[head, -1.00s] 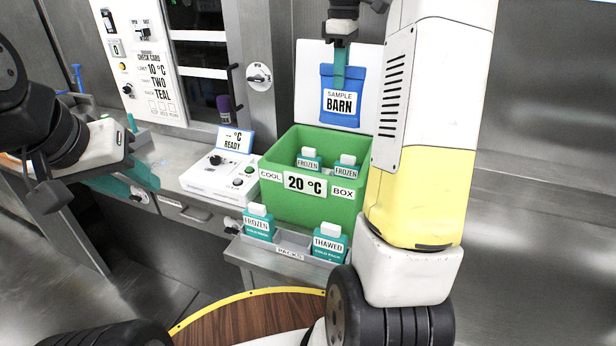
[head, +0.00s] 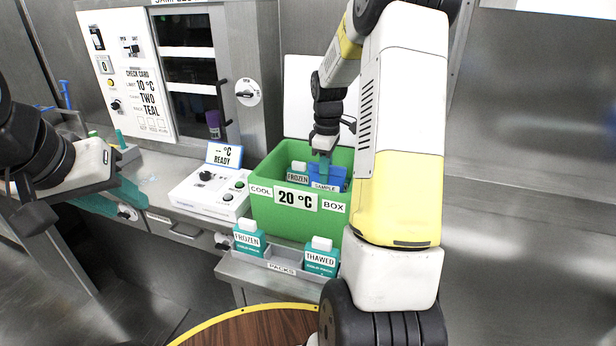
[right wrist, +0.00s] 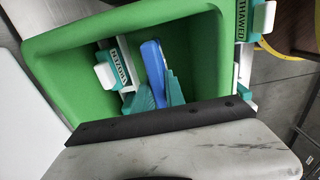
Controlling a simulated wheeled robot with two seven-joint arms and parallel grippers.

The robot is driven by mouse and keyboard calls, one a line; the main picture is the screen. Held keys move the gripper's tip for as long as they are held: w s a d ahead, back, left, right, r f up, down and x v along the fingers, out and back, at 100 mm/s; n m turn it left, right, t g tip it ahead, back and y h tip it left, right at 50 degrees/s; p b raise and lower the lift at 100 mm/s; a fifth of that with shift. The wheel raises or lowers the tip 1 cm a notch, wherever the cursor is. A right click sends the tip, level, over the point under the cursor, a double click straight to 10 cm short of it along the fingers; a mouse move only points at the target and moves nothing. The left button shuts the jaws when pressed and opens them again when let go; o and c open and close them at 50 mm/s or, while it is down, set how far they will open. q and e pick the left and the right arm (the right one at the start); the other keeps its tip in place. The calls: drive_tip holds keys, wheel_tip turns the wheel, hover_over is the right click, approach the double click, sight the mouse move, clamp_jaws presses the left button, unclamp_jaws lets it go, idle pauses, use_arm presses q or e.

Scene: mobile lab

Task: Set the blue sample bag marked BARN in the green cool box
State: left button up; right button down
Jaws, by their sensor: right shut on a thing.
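The blue sample bag (head: 334,180) is upright inside the green cool box (head: 268,215). Its SAMPLE line shows above the front rim, and the name below is hidden by the box wall. My right gripper (head: 323,168) is shut on the bag's top, pointing down into the box. In the right wrist view the bag (right wrist: 152,62) is between the teal fingers (right wrist: 158,96), inside the green walls (right wrist: 70,62). A frozen pack (head: 298,174) is beside the bag, apart from my fingers. My left gripper (head: 122,168) is open and empty at the left, its teal fingers apart.
A rack marked PACKS (head: 282,268) before the box holds a frozen pack (head: 248,238) and a thawed pack (head: 320,258). A white READY unit (head: 210,192) stands left of the box. The box's white lid (head: 296,100) stands open behind it.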

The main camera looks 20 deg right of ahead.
drive_tip(key=shift+f, duration=2.25)
drive_tip(key=c, duration=1.4)
unclamp_jaws()
drive_tip(key=shift+f, duration=0.1)
